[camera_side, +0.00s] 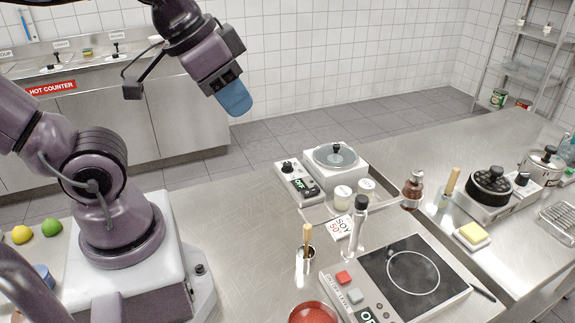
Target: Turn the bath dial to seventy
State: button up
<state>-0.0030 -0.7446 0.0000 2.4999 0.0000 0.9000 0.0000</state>
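A white bath (353,174) with a round glass lid and black lid knob stands near the middle of the steel counter. On its left is a control panel with a black dial (287,167) and a small dark display (304,185) with green marks. The dial's setting is too small to read. My gripper (235,100), with blue fingers, hangs in the air above and to the left of the dial, well apart from it. The fingers overlap in this view, so I cannot tell whether they are open. No held object shows.
In front of the bath stand two white-lidded jars (343,197), a tall clear bottle (358,225) and a "SOY 50°" card (341,228). A black hotplate (413,273) and a red bowl (314,313) are nearer. The counter left of the panel is clear.

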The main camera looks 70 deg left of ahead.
jog(key=o, duration=0.5)
jog(key=shift+w+a+f+n+g, duration=0.1)
jog(key=shift+w+a+f+g, duration=0.05)
jog(key=shift+w+f+g, duration=0.15)
jog(key=shift+w+a+f+n+g, duration=0.1)
jog(key=shift+a+f+g, duration=0.1)
jog(key=shift+f, duration=0.25)
jog(key=shift+w+a+f+n+g, duration=0.1)
jog(key=shift+w+a+f+g, duration=0.1)
jog(key=shift+f, duration=0.15)
jog(key=n+g, duration=0.4)
jog(key=n, duration=2.9)
send_near(287, 163)
notch_tip(287, 163, down, 9)
jog(key=shift+w+f, duration=0.1)
jog(key=shift+w, duration=0.05)
